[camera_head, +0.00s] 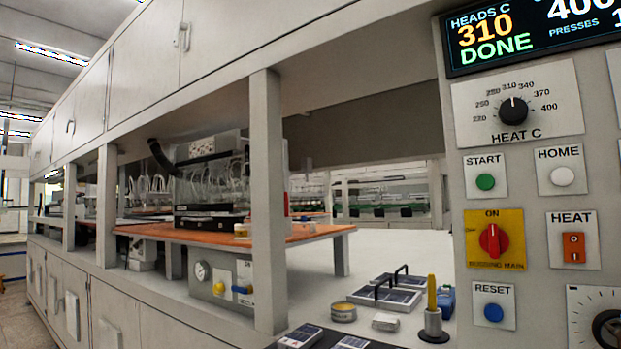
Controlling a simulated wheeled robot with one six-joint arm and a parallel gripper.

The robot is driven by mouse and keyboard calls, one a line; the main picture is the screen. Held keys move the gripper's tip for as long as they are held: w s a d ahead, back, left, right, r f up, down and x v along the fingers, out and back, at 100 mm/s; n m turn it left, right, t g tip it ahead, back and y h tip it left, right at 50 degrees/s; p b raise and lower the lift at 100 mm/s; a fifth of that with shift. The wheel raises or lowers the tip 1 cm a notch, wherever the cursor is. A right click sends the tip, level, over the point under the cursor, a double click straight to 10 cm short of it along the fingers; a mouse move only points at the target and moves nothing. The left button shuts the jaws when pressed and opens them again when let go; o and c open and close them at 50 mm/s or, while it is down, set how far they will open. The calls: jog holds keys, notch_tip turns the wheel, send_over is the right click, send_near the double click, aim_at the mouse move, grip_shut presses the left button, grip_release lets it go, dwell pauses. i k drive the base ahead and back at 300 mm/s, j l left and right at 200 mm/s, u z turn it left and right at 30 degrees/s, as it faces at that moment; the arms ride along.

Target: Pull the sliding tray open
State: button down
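My gripper is not in view. I cannot tell for certain which thing is the sliding tray. A dark, tray-like edge (392,343) shows at the bottom of the picture, cut off by the frame, with small blue-and-white flat pieces (300,336) on it. Behind it on the white bench top lie dark flat panels (388,297) with two upright black handles (401,270). Whether these are part of a tray is unclear.
A control panel (533,225) with dial, buttons and a red main switch (493,240) fills the right; its display (525,35) reads 310 and DONE. A yellow-topped peg (432,300) and a round tin (343,312) stand on the bench. A pale post (265,200) rises left of centre.

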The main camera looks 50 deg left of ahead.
aim_at(208, 223)
jog(key=u, duration=2.1)
jog(key=i+j, duration=0.2)
jog(key=i, duration=0.3)
jog(key=i+j, duration=0.15)
jog(key=i, duration=0.35)
jog(key=i+j+u, duration=0.1)
jog(key=i, duration=0.4)
jog(key=j, duration=0.1)
